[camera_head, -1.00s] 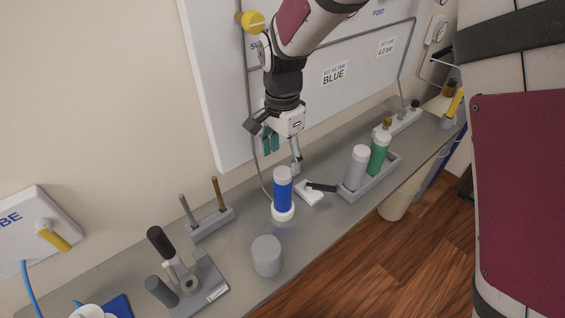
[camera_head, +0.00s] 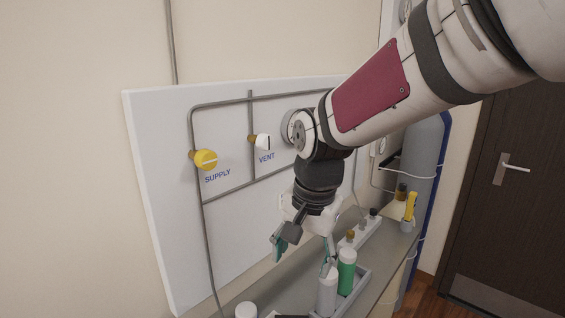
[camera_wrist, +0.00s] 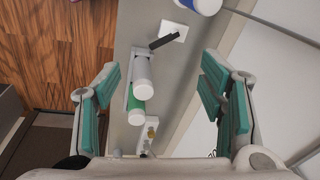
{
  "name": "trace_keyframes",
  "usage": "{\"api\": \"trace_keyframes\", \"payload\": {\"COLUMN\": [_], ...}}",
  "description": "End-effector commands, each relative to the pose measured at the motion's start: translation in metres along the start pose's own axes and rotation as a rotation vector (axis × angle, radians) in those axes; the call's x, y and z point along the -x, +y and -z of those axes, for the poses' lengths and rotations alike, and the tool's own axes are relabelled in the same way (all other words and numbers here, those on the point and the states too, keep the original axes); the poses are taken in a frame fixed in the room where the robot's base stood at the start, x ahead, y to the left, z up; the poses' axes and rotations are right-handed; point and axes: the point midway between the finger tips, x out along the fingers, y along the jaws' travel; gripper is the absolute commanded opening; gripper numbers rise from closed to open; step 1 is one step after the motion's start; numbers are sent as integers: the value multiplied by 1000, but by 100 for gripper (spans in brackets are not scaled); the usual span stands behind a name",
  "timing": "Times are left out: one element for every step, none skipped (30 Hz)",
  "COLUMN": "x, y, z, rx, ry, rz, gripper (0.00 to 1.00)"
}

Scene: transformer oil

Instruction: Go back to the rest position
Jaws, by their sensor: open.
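My gripper (camera_head: 303,258) hangs from my arm in front of the white wall panel, above the shelf. Its teal-padded fingers are spread wide, and in the wrist view the gripper (camera_wrist: 160,98) is empty.
The panel (camera_head: 160,215) carries a yellow supply valve (camera_head: 205,159) and a white vent valve (camera_head: 262,142). A white-capped blue cylinder (camera_wrist: 205,4) shows at the wrist view's top edge. A grey gas cylinder (camera_head: 424,150) and dark door (camera_head: 510,200) stand at right.

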Motion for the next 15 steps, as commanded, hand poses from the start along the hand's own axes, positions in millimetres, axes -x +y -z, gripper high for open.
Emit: {"api": "trace_keyframes", "payload": {"x": [13,20,29,34,40,47,52,56,61,64,67,71,73,75,76], "y": [16,25,37,46,55,66,75,84,96,104,113,124,132,140,150], "z": [4,5,6,6,5,4,3,1,-1,-4,-6,-10,-13,-16,-20], "rx": [24,45,74,95,117,144,166,188,215,236,258,286,308,328,355], "ry": [22,34,52,65,78,97,112,127,147,163,179,201,217,233,254], "rz": [19,27,38,44,50,56,60,63,66,67,67,66,64,61,56], "gripper": [64,64,64,64,64,64,64,64,64,64,64,64,64,64,64]}}
